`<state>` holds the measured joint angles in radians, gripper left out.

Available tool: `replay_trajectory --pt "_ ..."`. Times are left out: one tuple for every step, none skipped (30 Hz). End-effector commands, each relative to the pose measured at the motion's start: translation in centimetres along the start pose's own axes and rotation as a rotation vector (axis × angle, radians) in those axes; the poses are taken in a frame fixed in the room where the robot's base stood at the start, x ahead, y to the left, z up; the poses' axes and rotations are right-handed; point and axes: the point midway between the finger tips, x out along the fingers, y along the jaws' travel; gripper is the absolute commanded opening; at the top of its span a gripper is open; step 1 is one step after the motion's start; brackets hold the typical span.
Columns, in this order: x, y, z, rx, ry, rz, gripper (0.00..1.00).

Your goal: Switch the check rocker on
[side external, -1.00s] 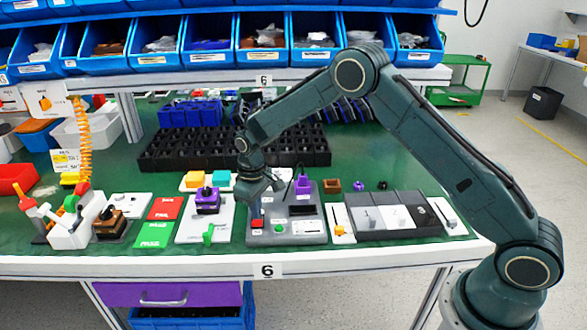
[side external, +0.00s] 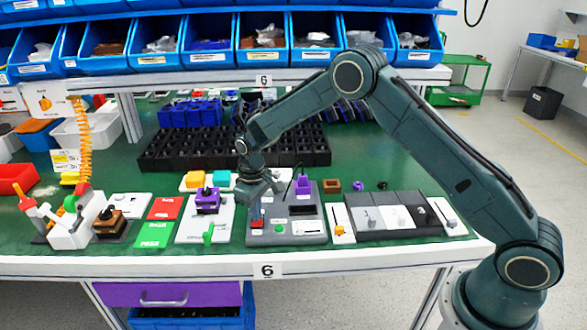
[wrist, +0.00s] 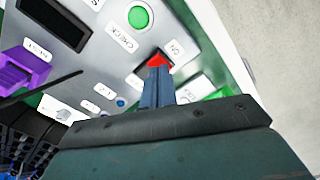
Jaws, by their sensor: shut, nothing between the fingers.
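The check rocker (wrist: 157,60) is a small red piece on the grey panel, between the CHECK label and the ON label in the wrist view. In the side view it is a small red spot (side external: 257,222) at the panel's left front. My gripper (wrist: 157,76) is shut and empty, with its narrow fingertips right at the rocker's edge. The fingers hide part of the rocker. In the side view my gripper (side external: 257,212) points down over it. I cannot tell whether the tips press on it or which way it is tilted.
The grey panel (side external: 310,227) also carries a round green button (wrist: 139,17), a dark display (wrist: 55,22) and a purple part (wrist: 22,70). A plate with a purple-topped block (side external: 207,200) stands to the left. Grey and white switch blocks (side external: 397,215) stand to the right.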

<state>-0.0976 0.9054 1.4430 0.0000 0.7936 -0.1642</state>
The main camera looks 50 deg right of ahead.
Motion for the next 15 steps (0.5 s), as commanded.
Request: replay_trajectory --pt "0.08 0.0 0.0 0.0 0.0 0.0 0.0" --pt "0.11 0.0 0.0 0.0 0.0 0.0 0.0" --pt "0.15 0.0 0.0 0.0 0.0 0.0 0.0" --pt "0.18 0.0 0.0 0.0 0.0 0.0 0.0" --pt "0.21 0.0 0.0 0.0 0.0 0.0 0.0" --pt "0.26 0.0 0.0 0.0 0.0 0.0 0.0" --pt "0.29 0.0 -0.01 0.0 0.0 0.0 0.0" --pt "0.32 0.0 -0.01 0.0 0.0 0.0 0.0" --pt "0.36 0.0 -0.01 0.0 0.0 0.0 0.0" --pt "0.39 0.0 -0.01 0.0 0.0 0.0 0.0" --pt "0.42 0.0 -0.01 0.0 0.0 0.0 0.0" --pt "0.46 0.0 -0.01 0.0 0.0 0.0 0.0" --pt "0.49 0.0 -0.01 0.0 0.0 0.0 0.0" --pt "0.52 0.0 -0.01 0.0 0.0 0.0 0.0" --pt "0.56 0.0 -0.01 0.0 0.0 0.0 0.0"
